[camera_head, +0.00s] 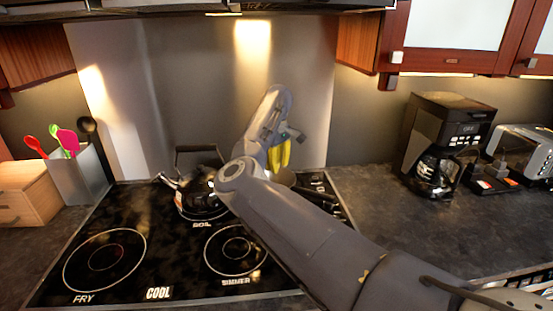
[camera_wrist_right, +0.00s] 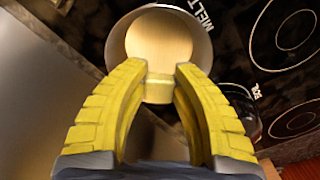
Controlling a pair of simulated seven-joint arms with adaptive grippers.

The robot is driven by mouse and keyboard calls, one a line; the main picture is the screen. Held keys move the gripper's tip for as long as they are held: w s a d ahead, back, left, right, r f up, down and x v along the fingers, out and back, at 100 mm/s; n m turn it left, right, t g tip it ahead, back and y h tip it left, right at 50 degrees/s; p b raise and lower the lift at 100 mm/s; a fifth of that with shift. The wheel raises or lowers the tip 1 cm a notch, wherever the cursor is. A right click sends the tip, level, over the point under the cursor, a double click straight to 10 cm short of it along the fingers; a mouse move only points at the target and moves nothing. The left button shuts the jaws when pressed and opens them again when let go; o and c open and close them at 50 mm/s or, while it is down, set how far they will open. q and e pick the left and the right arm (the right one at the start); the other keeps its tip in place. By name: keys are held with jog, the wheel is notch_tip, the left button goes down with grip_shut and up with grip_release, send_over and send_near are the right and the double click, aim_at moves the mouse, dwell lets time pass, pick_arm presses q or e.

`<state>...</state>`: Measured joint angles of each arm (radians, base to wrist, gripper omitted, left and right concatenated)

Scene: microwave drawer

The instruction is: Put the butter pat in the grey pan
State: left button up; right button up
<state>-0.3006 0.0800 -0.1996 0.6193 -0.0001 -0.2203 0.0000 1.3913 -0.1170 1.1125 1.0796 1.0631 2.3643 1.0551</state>
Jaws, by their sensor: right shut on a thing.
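My right gripper (camera_head: 279,155) points down over the back right of the stove. In the right wrist view its yellow fingers (camera_wrist_right: 160,70) are closed on the butter pat (camera_wrist_right: 159,89), a small pale yellow block between the tips. The grey pan (camera_wrist_right: 204,42) lies beyond the fingertips there, a round pan with a tan-looking inside. The butter overlaps the near part of the pan's opening; its height above the pan is hard to tell. In the head view the pan (camera_head: 286,178) is mostly hidden by my right arm. My left gripper is not in view.
A black kettle (camera_head: 200,192) stands on the burner left of the pan. The black stovetop (camera_head: 160,262) is clear in front. A utensil holder (camera_head: 82,175) stands at the left; a coffee maker (camera_head: 440,140) and toaster (camera_head: 522,150) stand at the right.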

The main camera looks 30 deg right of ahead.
jog(key=shift+f, duration=3.1)
jog(key=o, duration=0.9)
jog(key=shift+r, duration=3.5)
